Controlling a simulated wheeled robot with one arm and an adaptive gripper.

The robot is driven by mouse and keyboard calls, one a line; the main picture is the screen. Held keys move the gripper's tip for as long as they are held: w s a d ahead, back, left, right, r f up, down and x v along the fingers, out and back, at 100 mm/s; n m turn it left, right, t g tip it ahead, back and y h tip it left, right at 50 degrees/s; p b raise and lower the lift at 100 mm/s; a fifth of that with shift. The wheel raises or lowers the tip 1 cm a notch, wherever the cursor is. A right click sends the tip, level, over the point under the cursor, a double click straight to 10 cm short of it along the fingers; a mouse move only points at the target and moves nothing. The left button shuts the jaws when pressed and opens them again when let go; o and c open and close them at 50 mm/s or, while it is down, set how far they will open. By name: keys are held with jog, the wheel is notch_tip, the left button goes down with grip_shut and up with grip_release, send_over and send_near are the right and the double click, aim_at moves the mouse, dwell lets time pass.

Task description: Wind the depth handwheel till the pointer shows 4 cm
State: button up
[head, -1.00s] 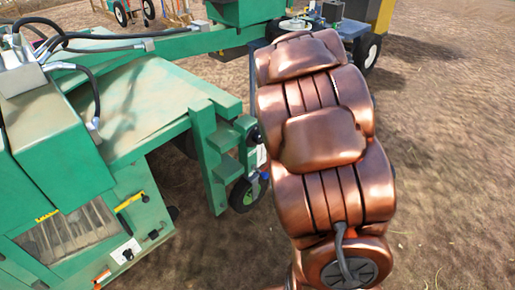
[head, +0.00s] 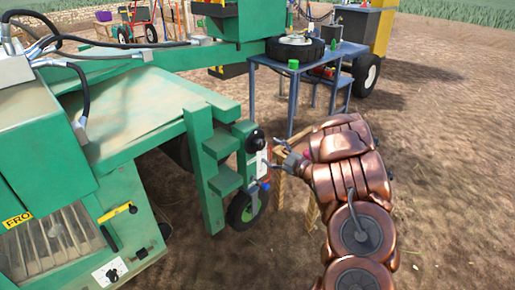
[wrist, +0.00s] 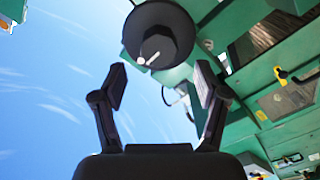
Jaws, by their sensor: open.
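The depth handwheel (head: 255,141) is a small black wheel on the green frame, left of my gripper in the head view. In the head view my gripper (head: 282,158) is small and partly hidden by my arm. A white plate (head: 263,163) sits below the handwheel; any pointer or marks on it are too small to read.
The green machine (head: 130,120) fills the left side, with a stepped bracket (head: 205,165) beside the handwheel. A small wheel (head: 246,205) stands below it. A blue-grey table (head: 340,50) with a tyre (head: 296,47) stands behind. Bare soil lies open at right.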

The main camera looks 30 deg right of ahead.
aim_at(261, 145)
jog(key=b+x, duration=0.1)
jog(key=x, duration=0.6)
jog(key=shift+w, duration=0.2)
jog(key=shift+r, duration=0.1)
jog(key=c, duration=1.2)
